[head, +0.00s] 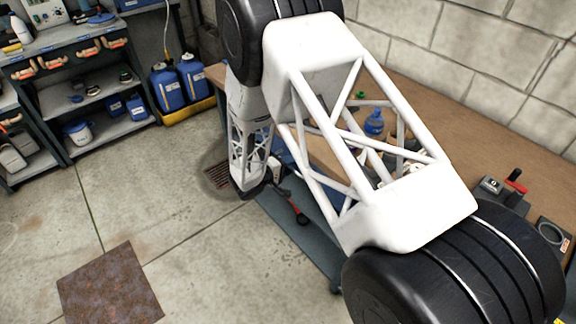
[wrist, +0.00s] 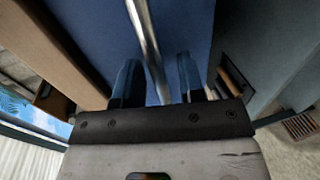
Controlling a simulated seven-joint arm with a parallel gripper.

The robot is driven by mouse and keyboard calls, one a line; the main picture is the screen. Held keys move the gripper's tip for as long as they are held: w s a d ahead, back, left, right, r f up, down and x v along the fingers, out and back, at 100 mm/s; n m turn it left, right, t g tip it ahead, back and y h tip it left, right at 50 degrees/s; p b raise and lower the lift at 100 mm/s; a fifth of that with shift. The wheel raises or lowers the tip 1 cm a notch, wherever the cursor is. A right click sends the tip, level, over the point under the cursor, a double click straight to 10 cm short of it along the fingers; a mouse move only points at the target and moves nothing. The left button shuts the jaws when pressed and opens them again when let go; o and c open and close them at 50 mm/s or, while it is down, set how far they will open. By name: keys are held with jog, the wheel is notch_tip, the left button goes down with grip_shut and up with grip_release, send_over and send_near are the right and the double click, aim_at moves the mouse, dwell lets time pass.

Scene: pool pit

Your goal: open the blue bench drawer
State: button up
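The blue drawer front (wrist: 90,30) fills the upper middle of the wrist view and looks shut, though its edges are only partly visible. Its long metal bar handle (wrist: 145,30) runs down the picture between the two fingers of my gripper (wrist: 157,62). The fingers are apart, one on each side of the bar, with a gap visible on both sides. I cannot tell whether either finger touches the drawer front. In the head view, my arm hides most of the bench front and the handle; my gripper (head: 272,180) is low beside the bench.
The wooden bench top (head: 500,150) carries a blue bottle (head: 374,122) and a red-handled tool (head: 515,183). A lower shelf (head: 318,238) lies under it. Blue jugs (head: 168,88) and a shelf unit (head: 100,90) stand at the left. The floor in front is open, with a rusty plate (head: 110,285).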

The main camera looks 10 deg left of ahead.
jog(key=shift+c, duration=0.4)
grip_shut()
jog(key=f+v, duration=0.3)
jog(key=v, duration=1.1)
jog(key=s+a+f+v, duration=0.1)
jog(key=f+v, duration=0.2)
jog(key=v, duration=1.2)
jog(key=shift+a, duration=0.2)
jog(key=shift+s, duration=0.15)
jog(key=shift+o, duration=0.4)
grip_release()
jog(key=v, duration=0.7)
jog(key=shift+s+a, duration=0.2)
jog(key=shift+s, duration=0.05)
